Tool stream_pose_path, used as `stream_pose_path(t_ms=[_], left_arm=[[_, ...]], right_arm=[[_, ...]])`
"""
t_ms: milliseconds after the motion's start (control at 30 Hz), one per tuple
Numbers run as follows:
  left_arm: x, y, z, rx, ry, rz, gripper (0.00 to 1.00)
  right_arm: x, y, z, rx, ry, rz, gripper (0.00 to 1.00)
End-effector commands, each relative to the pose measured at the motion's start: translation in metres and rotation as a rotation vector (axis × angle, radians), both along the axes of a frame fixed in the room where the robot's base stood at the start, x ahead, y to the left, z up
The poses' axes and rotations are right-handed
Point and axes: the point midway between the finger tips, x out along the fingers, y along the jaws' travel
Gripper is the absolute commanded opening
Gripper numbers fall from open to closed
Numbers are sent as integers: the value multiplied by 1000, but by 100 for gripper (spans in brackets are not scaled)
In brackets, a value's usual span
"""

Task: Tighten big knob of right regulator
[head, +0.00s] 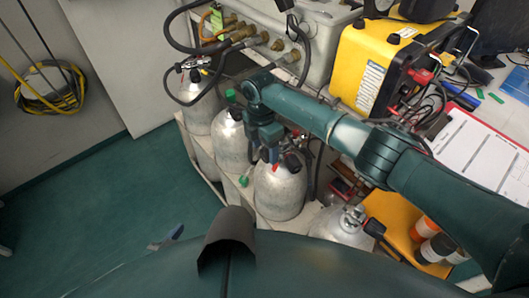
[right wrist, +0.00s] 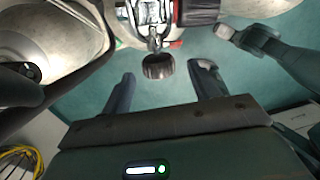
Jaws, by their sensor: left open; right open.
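My right gripper (head: 268,152) reaches down from the right to the valve of a silver cylinder (head: 279,192) in the head view. In the right wrist view its two fingers (right wrist: 163,82) are spread apart. A dark ribbed round knob (right wrist: 158,66) on a metal regulator (right wrist: 150,14) shows between the fingertips, with gaps on both sides; I cannot tell its exact depth. A black knob with a red ring (right wrist: 198,9) is beside it. The gripper hides most of this regulator in the head view.
Other silver cylinders (head: 231,141) stand alongside in the rack. A grey case with hoses and brass fittings is behind. A yellow unit (head: 372,62) and a clipboard (head: 474,150) are on the bench at right. Green floor (head: 115,205) is clear at left.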

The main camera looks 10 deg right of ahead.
Motion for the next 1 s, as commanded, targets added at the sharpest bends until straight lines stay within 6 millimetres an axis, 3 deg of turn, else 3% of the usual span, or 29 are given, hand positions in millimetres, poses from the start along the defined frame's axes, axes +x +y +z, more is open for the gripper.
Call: stream_pose_path(t_ms=[200,500,1000], left_arm=[[0,1,-3,-3,2,3,60],[0,1,-3,-6,2,3,60],[0,-1,-2,-10,1,3,60]], right_arm=[[-2,0,-20,1,1,0,61],[-2,0,-22,1,0,1,61],[-2,0,-21,1,0,0,21]])
